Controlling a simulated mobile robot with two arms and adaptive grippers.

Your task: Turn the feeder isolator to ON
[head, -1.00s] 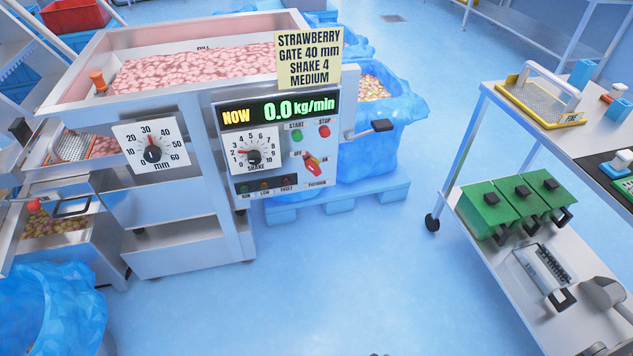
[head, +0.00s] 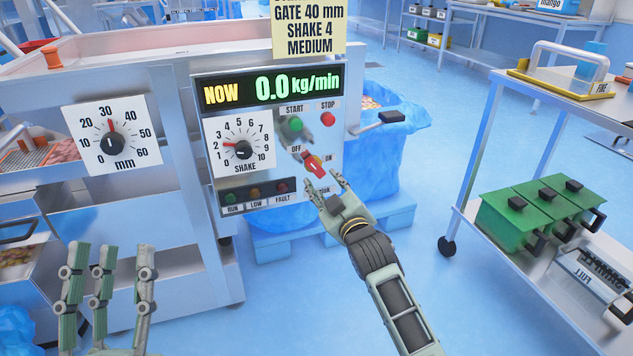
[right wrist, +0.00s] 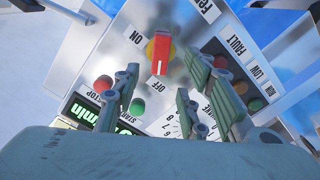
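The feeder isolator (head: 314,166) is a red handle on a yellow disc at the right of the feeder's control panel (head: 328,134). It also shows in the right wrist view (right wrist: 161,54), where the white mark on its handle points toward the OFF label. The ON label is to one side. My left gripper (head: 107,270) is open and empty at the lower left.
The panel also has a shake dial (head: 240,148), a green START button (head: 295,124) and a red STOP button (head: 328,119). A handle (head: 388,119) juts out right of the panel.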

